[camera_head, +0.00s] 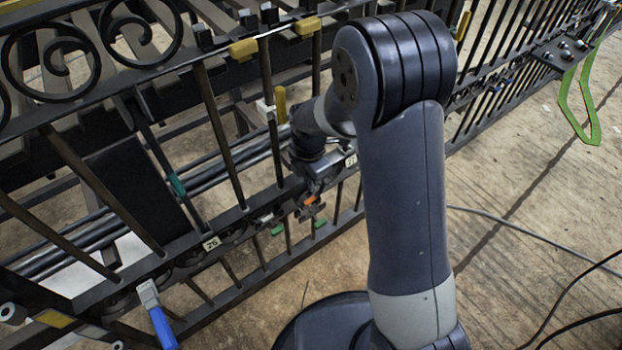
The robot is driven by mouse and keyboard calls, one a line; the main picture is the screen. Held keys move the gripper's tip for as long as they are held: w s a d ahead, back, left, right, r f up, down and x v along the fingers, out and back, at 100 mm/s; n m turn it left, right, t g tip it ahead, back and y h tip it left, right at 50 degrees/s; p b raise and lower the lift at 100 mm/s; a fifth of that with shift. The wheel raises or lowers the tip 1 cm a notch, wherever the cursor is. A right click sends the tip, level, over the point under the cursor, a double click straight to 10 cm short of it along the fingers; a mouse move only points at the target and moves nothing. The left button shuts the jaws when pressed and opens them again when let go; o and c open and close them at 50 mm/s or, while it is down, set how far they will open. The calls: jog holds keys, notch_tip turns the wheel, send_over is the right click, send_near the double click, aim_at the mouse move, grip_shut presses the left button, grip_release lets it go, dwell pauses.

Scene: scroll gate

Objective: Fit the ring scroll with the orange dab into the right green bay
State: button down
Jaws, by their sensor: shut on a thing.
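My gripper (312,193) is small in the middle of the head view, in front of the gate's lower rail. It is shut on a small dark piece with an orange dab (309,200), which I take for the ring scroll. The jaws and wrist cover much of it, so its ring shape does not show. Just below are two green marks on the gate's lower part, a left one (278,229) and a right one (320,223). The piece is above and between them, nearer the right mark. I cannot tell whether it touches the gate.
The dark gate (232,155) runs diagonally, with scrolls (50,62) at upper left. Yellow blocks (243,50) sit on its upper rail. A blue-handled clamp (158,318) is at lower left. A green loop (578,105) hangs at right. Cables (540,235) cross open floor.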

aim_at(310, 194)
jog(key=shift+f+b, duration=0.8)
jog(key=shift+f, duration=0.65)
jog(key=shift+f+b, duration=0.8)
jog(key=shift+f, duration=0.75)
dwell(1.5)
jog(key=c, duration=1.4)
grip_release()
jog(key=shift+r, duration=0.1)
notch_tip(310, 194, up, 11)
jog(key=p, duration=0.3)
